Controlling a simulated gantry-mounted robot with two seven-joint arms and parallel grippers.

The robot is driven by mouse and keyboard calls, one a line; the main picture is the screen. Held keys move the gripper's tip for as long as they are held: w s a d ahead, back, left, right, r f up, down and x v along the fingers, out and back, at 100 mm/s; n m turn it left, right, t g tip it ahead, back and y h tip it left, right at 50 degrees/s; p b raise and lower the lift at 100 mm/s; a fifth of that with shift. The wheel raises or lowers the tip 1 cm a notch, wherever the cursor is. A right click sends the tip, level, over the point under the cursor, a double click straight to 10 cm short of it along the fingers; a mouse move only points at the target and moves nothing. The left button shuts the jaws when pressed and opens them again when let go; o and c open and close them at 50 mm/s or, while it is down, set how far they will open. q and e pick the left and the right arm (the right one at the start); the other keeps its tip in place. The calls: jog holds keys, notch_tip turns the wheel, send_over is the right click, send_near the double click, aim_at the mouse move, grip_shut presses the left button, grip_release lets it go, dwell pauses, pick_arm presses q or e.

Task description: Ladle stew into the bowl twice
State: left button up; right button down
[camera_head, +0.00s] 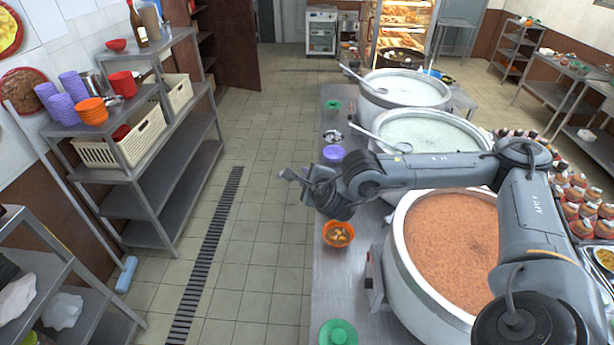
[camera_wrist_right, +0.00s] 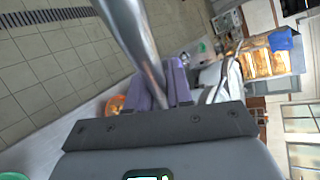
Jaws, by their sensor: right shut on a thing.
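An orange bowl (camera_head: 338,234) stands on the steel counter, with some chunky food in it. It shows partly in the right wrist view (camera_wrist_right: 114,104). The near large pot (camera_head: 399,258) is full of orange-brown stew (camera_head: 455,235) and stands right of the bowl. My right arm reaches across above this pot. My right gripper (camera_head: 290,177) is up and to the left of the bowl in the head view. In the wrist view its purple-tinted fingers (camera_wrist_right: 162,92) are shut on a metal ladle handle (camera_wrist_right: 132,38). The ladle's scoop is not in view. My left gripper is not in view.
Two pots of pale congee (camera_head: 403,88) (camera_head: 430,130) stand farther back, each with a ladle leaning in it. A purple dish (camera_head: 333,153) and a green dish (camera_head: 338,333) lie on the counter (camera_head: 324,280). Shelves (camera_head: 150,185) stand at left across open floor.

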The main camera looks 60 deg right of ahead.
notch_tip(320, 180, down, 26)
jog(key=b, duration=2.2)
jog(key=shift+f+b, duration=0.1)
jog(key=shift+b, duration=0.85)
jog(key=shift+f, duration=0.1)
jog(key=shift+f, duration=0.5)
